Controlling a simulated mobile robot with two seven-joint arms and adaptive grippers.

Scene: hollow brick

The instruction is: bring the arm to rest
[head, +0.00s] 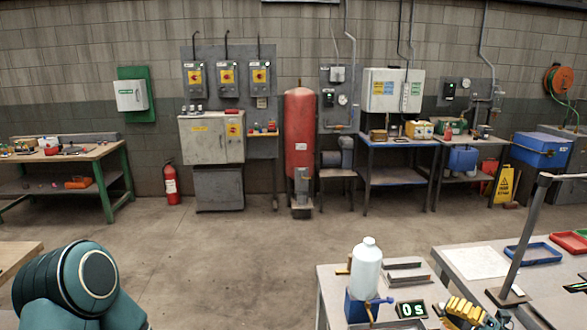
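My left arm shows as a rounded teal link (82,284) at the bottom left; its gripper is out of view. At the bottom right edge, a yellow ridged and dark part that appears to be my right gripper (468,312) is low over the near bench, cut off by the frame. I cannot tell whether its fingers are open or shut, and I see nothing clearly held. It is to the right of a small display reading "0s" (411,309) and a white bottle (367,267) standing upright at a blue block (361,307).
The near bench (333,285) carries grey metal pieces (405,273). The bench to its right holds a dark post (527,236), a blue tray (534,253) and a red tray (569,243). Open concrete floor (240,260) lies between my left arm and the near bench.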

